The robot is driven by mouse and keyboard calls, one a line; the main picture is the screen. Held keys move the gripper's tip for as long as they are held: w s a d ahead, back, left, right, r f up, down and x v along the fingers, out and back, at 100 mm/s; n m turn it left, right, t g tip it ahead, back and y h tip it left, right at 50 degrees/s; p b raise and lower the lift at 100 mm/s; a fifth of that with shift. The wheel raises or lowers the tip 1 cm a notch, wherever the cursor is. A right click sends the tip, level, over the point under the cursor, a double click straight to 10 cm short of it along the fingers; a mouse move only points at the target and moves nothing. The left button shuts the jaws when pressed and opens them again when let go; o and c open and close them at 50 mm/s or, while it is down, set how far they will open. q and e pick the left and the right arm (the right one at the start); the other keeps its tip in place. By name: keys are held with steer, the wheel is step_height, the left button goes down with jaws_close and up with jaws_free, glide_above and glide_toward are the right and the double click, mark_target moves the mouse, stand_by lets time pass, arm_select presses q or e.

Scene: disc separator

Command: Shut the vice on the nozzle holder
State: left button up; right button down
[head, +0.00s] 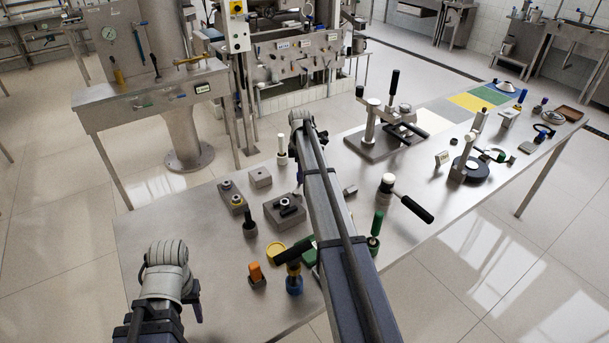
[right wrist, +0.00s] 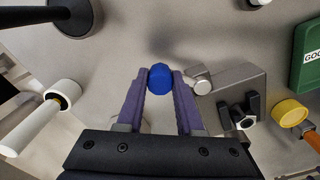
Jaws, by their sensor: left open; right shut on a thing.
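A grey metal block with black knobs, which looks like the vice (head: 285,210), stands on the table left of my right arm. In the right wrist view this block (right wrist: 248,82) has a dark clamp-like fitting and a round silver end at its left. My right gripper (right wrist: 160,80) is shut on a blue round knob (right wrist: 160,76), just left of that silver end. I cannot tell whether the knob is joined to the block, nor which part is the nozzle holder. My right forearm hides the knob in the head view. My left gripper (head: 198,308) is open near the table's left front, mostly hidden.
A yellow disc (head: 275,249), an orange-topped piece (head: 256,273) and a blue-based tool (head: 294,284) lie in front of the block. A white-handled tool (head: 282,148) stands behind. A lever press (head: 385,130) stands farther right.

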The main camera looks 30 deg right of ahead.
steer(key=shift+w+a+n, duration=0.35)
steer(key=shift+a+n, duration=0.1)
steer(key=shift+n, duration=0.55)
steer(key=c, duration=0.5)
jaws_free()
steer(key=shift+c, duration=0.2)
arm_select(q)
steer(key=shift+r, duration=0.1)
arm_select(e)
steer(key=shift+r, duration=0.1)
step_height(320, 180, up, 8)
steer(key=p, duration=0.8)
arm_select(q)
step_height(320, 180, up, 8)
steer(key=shift+f, duration=0.2)
arm_select(e)
steer(key=shift+f, duration=0.2)
steer(key=shift+a, duration=0.1)
